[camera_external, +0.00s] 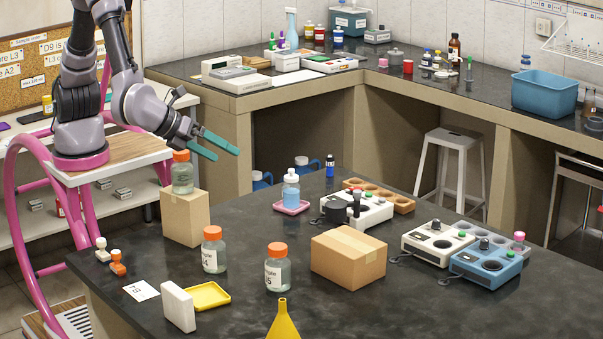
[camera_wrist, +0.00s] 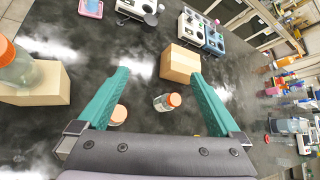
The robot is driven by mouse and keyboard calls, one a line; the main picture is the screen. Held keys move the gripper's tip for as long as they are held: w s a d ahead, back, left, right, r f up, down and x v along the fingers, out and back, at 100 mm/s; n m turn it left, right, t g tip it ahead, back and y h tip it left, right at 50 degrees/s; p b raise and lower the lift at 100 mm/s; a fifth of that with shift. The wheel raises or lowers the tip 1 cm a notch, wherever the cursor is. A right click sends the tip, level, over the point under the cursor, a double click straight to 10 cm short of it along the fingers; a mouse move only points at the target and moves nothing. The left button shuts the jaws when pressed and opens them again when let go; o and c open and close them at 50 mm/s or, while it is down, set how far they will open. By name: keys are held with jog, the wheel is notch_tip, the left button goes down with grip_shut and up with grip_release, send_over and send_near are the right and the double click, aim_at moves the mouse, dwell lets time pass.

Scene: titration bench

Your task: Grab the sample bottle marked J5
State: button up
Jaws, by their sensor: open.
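The sample bottle marked J5 (camera_external: 277,272) is clear with an orange cap and stands on the dark bench, left of a cardboard box. By its place beside that box, it seems to be the orange-capped bottle (camera_wrist: 162,103) between my fingers in the wrist view, well below them; its label is unreadable there. A similar bottle (camera_external: 212,255), its label ending in 4, stands to its left. A third orange-capped bottle (camera_external: 182,177) sits on a small box. My gripper (camera_external: 231,152) is open and empty, high above the bench; its green fingers (camera_wrist: 160,92) are spread wide.
The cardboard box (camera_external: 345,262) stands close right of J5. A yellow funnel (camera_external: 283,322), yellow tray (camera_external: 208,296) and white block (camera_external: 177,307) are in front. A blue-liquid bottle (camera_external: 291,190) and instruments (camera_external: 437,243) stand behind. Bare bench lies between the bottles.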

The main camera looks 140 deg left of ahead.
jog(key=w+d+f+m+t+y, duration=0.15)
jog(key=w+f+m, duration=0.45)
jog(key=f, duration=0.6)
jog(key=m+t, duration=0.2)
jog(key=m, duration=0.1)
send_near(279, 274)
jog(key=s, duration=0.1)
jog(key=s+a+f, duration=0.1)
jog(key=shift+s+f, duration=0.1)
jog(key=shift+s, duration=0.25)
jog(key=shift+w+a+f, duration=0.1)
jog(key=shift+f, duration=0.2)
jog(key=x, duration=1)
jog(key=shift+w+a, duration=0.15)
jog(key=shift+a, duration=0.1)
jog(key=shift+r, duration=0.1)
jog(key=c, duration=1.6)
